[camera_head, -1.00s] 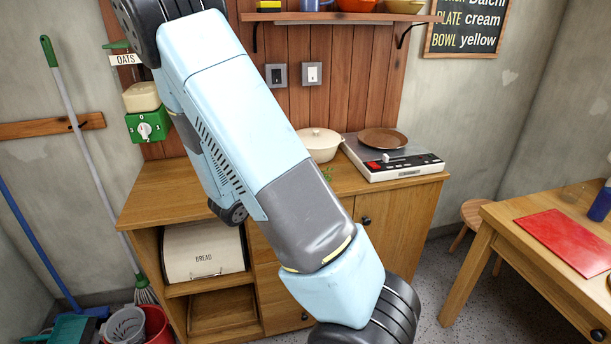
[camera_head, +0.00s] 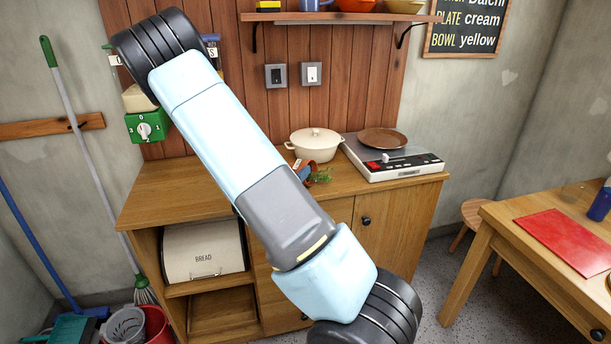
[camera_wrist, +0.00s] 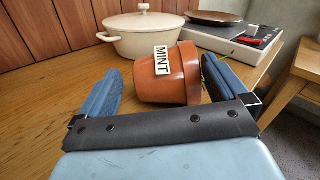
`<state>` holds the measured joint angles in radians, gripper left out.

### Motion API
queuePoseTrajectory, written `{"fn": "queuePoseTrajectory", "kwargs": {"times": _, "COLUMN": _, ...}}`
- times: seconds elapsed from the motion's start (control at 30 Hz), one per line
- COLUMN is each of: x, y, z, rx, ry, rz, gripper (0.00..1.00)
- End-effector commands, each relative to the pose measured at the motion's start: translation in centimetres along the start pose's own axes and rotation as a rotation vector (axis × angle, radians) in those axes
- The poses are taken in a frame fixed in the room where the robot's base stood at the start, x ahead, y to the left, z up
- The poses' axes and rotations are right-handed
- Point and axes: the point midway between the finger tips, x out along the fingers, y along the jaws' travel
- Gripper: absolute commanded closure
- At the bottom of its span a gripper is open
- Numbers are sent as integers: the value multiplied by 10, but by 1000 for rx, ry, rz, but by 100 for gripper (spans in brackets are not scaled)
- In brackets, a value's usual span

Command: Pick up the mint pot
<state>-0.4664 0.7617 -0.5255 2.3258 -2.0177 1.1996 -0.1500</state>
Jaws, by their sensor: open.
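The mint pot (camera_wrist: 155,88) is a terracotta pot with a white MINT label. It lies on its side on the wooden counter (camera_wrist: 50,105), rim toward the right, label lettering turned sideways. A little green foliage shows past the rim. In the head view, the pot (camera_head: 311,163) and its green leaves show just beyond my arm, partly covered. My gripper (camera_wrist: 162,72) is open, with one blue finger left of the pot and the other right of it by the rim. I cannot tell whether either finger touches the pot.
A cream lidded casserole (camera_wrist: 142,38) stands just behind the pot. A hotplate (camera_head: 392,160) with a brown plate (camera_head: 382,139) is to its right. The counter's left part is clear. A shelf (camera_head: 340,17) hangs above. A table with a red board (camera_head: 567,242) stands at right.

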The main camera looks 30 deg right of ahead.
Motion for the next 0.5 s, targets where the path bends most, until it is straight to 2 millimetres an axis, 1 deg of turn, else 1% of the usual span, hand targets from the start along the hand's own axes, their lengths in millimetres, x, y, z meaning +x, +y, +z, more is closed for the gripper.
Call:
{"fn": "queuePoseTrajectory", "kwargs": {"times": 0.17, "x": 6, "y": 0, "z": 0, "rx": 0, "ry": 1, "rz": 0, "gripper": 0}}
{"fn": "queuePoseTrajectory", "kwargs": {"times": 0.27, "x": 14, "y": -1, "z": -1, "rx": -1, "ry": 1, "rz": 0, "gripper": 0}}
{"fn": "queuePoseTrajectory", "kwargs": {"times": 0.5, "x": 47, "y": -2, "z": -2, "rx": 0, "ry": 0, "rz": -1, "gripper": 0}}
